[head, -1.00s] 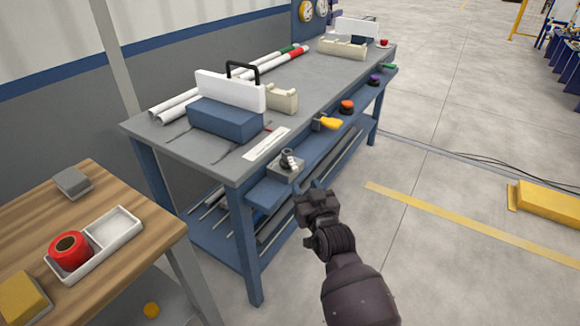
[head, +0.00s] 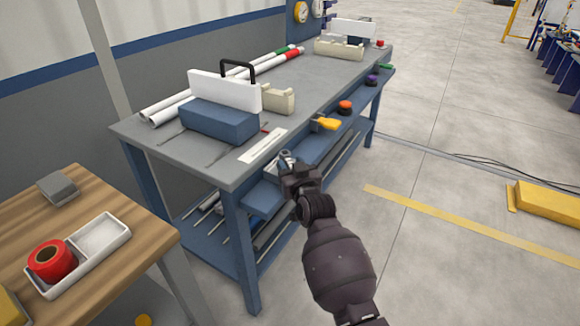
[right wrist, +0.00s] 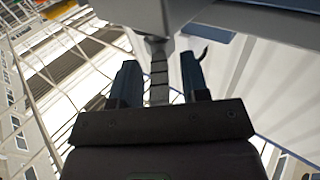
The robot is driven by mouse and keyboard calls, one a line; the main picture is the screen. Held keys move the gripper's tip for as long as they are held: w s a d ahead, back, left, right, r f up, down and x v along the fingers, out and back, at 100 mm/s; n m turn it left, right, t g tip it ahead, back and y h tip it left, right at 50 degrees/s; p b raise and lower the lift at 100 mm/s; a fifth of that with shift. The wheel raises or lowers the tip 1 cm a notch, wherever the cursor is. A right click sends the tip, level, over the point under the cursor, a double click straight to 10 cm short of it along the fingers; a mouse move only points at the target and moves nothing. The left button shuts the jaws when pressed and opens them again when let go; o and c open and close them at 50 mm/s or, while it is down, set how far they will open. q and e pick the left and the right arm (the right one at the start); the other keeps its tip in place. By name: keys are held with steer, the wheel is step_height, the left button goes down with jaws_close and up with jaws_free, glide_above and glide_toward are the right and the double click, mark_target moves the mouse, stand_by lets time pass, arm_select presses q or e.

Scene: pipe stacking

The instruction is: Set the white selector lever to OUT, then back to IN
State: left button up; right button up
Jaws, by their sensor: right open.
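The selector unit (head: 285,157) is a small grey block on the front edge of the workbench, and my right gripper covers most of it in the head view. The white lever itself cannot be made out clearly there, nor can its IN or OUT setting. My right gripper (head: 288,168) is at the unit. In the right wrist view its two dark fingers (right wrist: 160,62) are open, one on each side of a ribbed grey stem (right wrist: 159,80), which is probably the lever. Gaps show beside the stem. My left gripper is not in view.
The grey-topped workbench (head: 225,167) carries white pipes, a blue block with a white plate and black handle (head: 220,120), and a label strip (head: 262,146). A yellow-handled thing (head: 326,124) is on its front edge. A wooden table (head: 140,250) with a white tray stands left.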

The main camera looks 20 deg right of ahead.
steer(key=shift+w, duration=0.1)
jaws_close()
